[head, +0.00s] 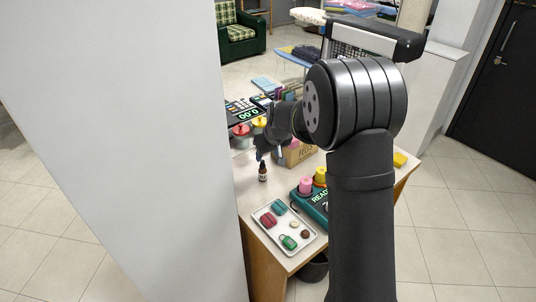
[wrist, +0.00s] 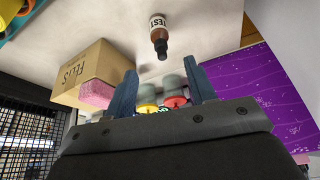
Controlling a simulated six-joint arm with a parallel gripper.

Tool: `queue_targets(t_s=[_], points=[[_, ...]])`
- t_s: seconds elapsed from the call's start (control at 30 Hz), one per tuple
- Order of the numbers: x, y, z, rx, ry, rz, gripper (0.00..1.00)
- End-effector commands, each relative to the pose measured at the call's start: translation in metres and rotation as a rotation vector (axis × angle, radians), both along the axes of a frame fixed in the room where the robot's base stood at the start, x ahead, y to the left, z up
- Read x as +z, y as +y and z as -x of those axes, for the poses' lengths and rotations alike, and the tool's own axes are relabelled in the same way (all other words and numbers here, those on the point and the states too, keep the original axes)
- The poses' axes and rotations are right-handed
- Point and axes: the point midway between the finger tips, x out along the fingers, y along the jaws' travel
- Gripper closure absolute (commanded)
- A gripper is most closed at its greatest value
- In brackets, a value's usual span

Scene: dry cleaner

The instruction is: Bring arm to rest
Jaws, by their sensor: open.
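My gripper (wrist: 166,94) shows in the wrist view with its two dark blue fingers apart and nothing between them. In the head view the gripper (head: 261,150) is over the table, mostly dark and partly hidden by my own arm. A small brown dropper bottle with a black cap and white label (wrist: 158,34) stands just beyond the fingers. In the head view the same bottle (head: 262,173) is on the table just below the gripper. I cannot tell whether they touch.
A cardboard box (wrist: 88,70) holding a pink block stands beside the gripper. A tray (head: 262,233) with small coloured items and a teal device (head: 313,205) are at the table's front. Red and yellow-lidded containers (head: 241,136) stand behind. A white wall (head: 120,110) borders the table's left.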

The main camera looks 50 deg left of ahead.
Motion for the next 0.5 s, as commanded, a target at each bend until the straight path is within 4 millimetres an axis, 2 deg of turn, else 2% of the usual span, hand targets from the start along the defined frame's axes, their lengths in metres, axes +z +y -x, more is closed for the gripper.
queue_targets(t_s=[0.17, 0.27, 0.5], points=[[-0.004, 0.002, 0.0, 0.0, 0.0, 0.001, 0.49], [-0.014, 0.005, -0.001, 0.0, 0.001, 0.003, 0.49], [-0.052, 0.02, -0.004, 0.0, 0.001, 0.003, 0.49]])
